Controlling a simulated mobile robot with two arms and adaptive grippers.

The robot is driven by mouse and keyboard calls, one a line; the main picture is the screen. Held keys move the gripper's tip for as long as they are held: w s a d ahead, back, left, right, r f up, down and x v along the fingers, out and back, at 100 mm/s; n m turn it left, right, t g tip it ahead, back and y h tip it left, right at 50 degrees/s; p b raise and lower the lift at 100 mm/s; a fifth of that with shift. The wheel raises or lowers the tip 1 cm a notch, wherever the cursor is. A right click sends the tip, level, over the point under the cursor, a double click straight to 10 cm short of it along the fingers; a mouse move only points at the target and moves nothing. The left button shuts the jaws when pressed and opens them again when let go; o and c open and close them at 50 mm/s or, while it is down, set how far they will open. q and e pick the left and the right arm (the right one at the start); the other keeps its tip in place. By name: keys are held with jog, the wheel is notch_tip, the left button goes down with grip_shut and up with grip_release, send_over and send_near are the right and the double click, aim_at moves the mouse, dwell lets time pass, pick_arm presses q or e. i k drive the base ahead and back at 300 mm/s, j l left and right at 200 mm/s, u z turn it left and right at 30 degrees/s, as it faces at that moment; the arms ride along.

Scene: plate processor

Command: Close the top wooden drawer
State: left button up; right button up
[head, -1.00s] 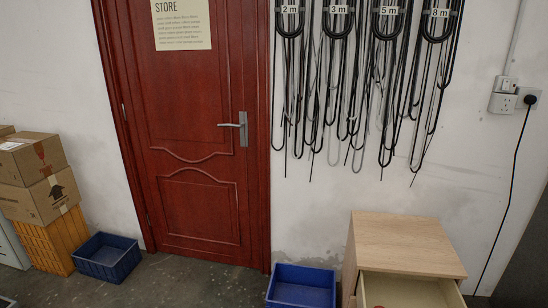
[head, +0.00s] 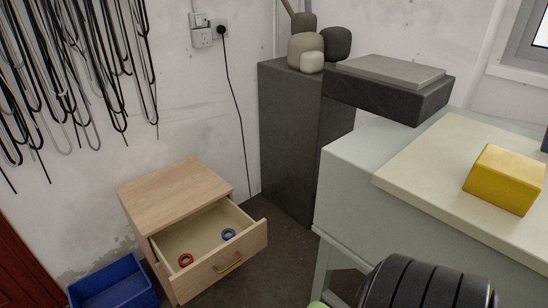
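A small wooden cabinet (head: 172,196) stands against the wall at the lower left of the head view. Its top wooden drawer (head: 240,262) is pulled out toward the lower right, with a brass-coloured handle (head: 229,263) on its front. A red ring (head: 185,260) and a blue ring (head: 229,234) lie inside the drawer. Neither of my grippers shows in the view.
A blue bin (head: 112,284) sits left of the cabinet. A dark grey cabinet (head: 290,140) with rounded stones stands behind right. A pale bench (head: 350,185) with a yellow block (head: 505,179) fills the right. A black ribbed object (head: 425,288) is at the bottom. Some floor shows between drawer and bench.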

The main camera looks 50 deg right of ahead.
aim_at(199, 235)
jog(key=z, duration=1.15)
